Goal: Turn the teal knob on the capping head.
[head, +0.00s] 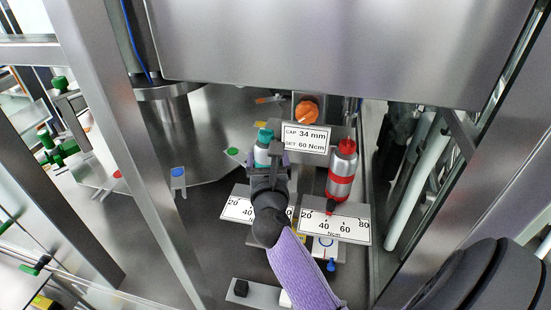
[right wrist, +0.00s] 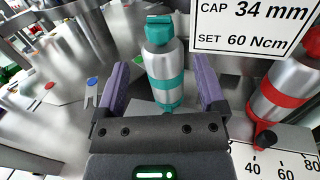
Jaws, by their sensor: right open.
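The capping head with the teal knob (right wrist: 160,32) is a silver cylinder with teal bands (right wrist: 166,62), upright in the right wrist view. In the head view its teal knob (head: 265,136) shows just beyond my gripper, and most of its body is hidden. My right gripper (right wrist: 163,72) is open, with one purple finger on each side of the silver body, below the knob. The fingers look apart from the body; exact contact cannot be told. The right gripper also shows in the head view (head: 268,160). My left gripper is not in view.
A red-banded head (head: 341,172) stands to the right. An orange knob (head: 306,110) is behind a sign (head: 305,138) reading "CAP 34 mm, SET 60 Ncm". A torque scale plate (head: 336,226) lies in front. Metal frame posts (head: 130,130) stand at left.

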